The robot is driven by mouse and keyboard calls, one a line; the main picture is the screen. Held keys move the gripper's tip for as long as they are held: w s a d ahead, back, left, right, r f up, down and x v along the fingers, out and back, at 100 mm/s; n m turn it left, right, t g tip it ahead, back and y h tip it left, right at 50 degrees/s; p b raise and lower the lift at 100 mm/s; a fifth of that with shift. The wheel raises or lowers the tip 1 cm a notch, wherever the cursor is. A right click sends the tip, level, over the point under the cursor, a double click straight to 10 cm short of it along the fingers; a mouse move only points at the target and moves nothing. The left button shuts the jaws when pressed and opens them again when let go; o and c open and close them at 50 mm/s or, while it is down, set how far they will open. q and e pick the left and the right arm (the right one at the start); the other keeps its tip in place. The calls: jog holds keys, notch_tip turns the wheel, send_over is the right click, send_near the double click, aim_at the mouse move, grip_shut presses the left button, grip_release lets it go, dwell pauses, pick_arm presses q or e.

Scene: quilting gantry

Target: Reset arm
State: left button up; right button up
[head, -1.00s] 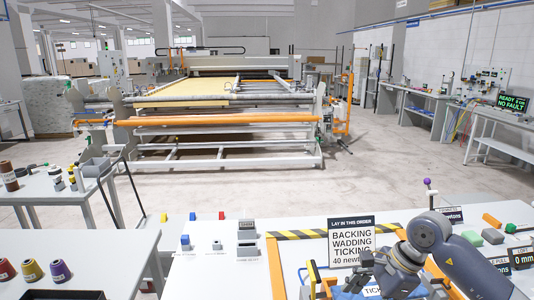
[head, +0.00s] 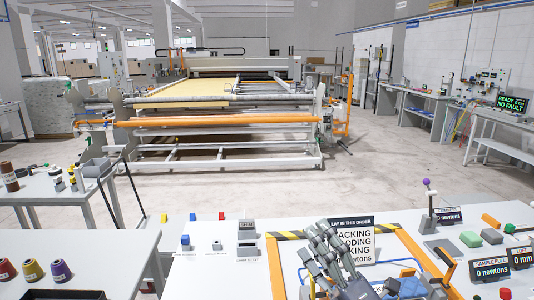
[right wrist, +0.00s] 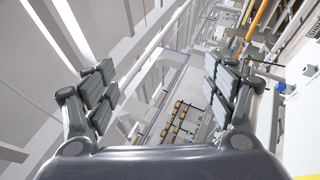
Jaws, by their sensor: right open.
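My right gripper (head: 322,238) is raised over the front table in the head view, with its grey fingers pointing up. It covers the left part of the sign (head: 361,240) that gives a laying order. In the right wrist view the fingers stand wide apart on either side of the gripper (right wrist: 159,65). Nothing is held between them, and that view looks past them toward the hall's roof and far structures. My left gripper is in neither view.
The front table (head: 215,280) bears small blocks, an orange frame (head: 432,262), a purple-knobbed lever (head: 428,205) and a SAMPLE PULL display (head: 490,271). A side table with spools (head: 60,271) is at left. Open floor (head: 240,190) separates it from the quilting gantry (head: 215,122).

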jog(key=s+d+f+m+g+h, duration=0.2)
jog(key=d+f+m+h, duration=0.45)
jog(key=f+m, duration=0.25)
jog(key=s+d+f+m+g+h, duration=0.2)
jog(key=d+f+m+g+h, duration=0.1)
jog(key=d+f+m+h, duration=0.5)
jog(key=s+a+f+m+g+y, duration=0.15)
jog(key=s+f+m+g, duration=0.35)
jog(key=s+f, duration=0.55)
jog(key=s+a+f+m+g+y, duration=0.1)
jog(key=s+a+f+m+g, duration=0.15)
jog(key=s+f+g, duration=0.75)
jog(key=s+f+t+b, duration=0.1)
jog(key=s+f, duration=0.1)
jog(key=f, duration=1)
jog(key=s+f+t, duration=0.2)
jog(key=s+f, duration=0.1)
jog(key=f, duration=0.9)
jog(key=s+d+f, duration=0.2)
jog(key=s+f, duration=0.6)
jog(key=s+d+f+g+b, duration=0.1)
jog(key=s+f, duration=0.7)
jog(key=f, duration=0.1)
jog(key=shift+s+d+f+g+b, duration=0.25)
jog(key=shift+d+g+b, duration=0.05)
jog(key=shift+d, duration=0.05)
